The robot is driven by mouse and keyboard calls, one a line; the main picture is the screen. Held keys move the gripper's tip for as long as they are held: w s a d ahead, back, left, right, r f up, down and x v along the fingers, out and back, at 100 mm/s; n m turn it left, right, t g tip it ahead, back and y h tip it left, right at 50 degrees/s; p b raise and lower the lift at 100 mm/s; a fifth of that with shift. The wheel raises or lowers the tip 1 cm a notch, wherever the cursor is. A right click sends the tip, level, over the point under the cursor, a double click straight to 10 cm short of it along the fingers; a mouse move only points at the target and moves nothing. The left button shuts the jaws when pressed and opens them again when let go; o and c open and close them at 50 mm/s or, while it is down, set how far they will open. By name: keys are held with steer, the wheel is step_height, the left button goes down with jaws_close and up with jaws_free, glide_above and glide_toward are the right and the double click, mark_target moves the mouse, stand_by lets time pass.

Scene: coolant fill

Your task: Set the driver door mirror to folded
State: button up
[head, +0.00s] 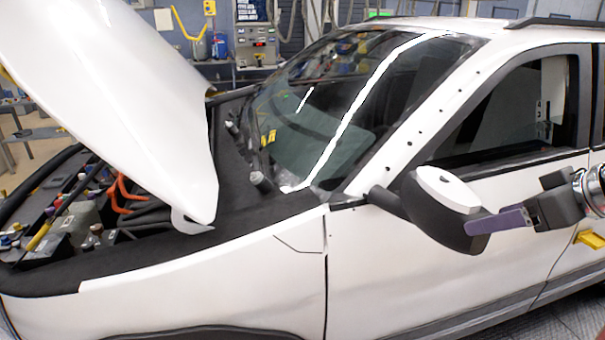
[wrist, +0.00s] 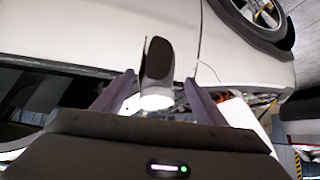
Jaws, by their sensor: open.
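The driver door mirror (head: 434,212) has a dark housing with a white cap and stands out from the front door of the white car on a short dark arm. In the wrist view the mirror (wrist: 158,62) shows between my two purple fingers, its white end nearest me. My gripper (head: 478,224) reaches in from the right, and one finger overlaps the mirror's lower right edge. In the wrist view my gripper (wrist: 159,78) is open, with the fingers spread on either side of the mirror. I cannot tell whether either finger touches it.
The white hood (head: 110,90) is raised at left over the engine bay (head: 75,225). The windshield (head: 335,110) and side window (head: 510,110) lie behind the mirror. A yellow handle-like part (head: 589,239) is on the door below my arm. Room in front of the door looks clear.

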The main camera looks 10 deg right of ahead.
mark_target(460, 227)
steer(key=x, duration=1)
steer(key=shift+c, duration=0.4)
steer(key=shift+r, duration=0.1)
steer(key=c, duration=1.3)
steer(key=shift+d, duration=0.2)
steer(key=shift+c, duration=0.6)
steer(key=shift+a, duration=0.1)
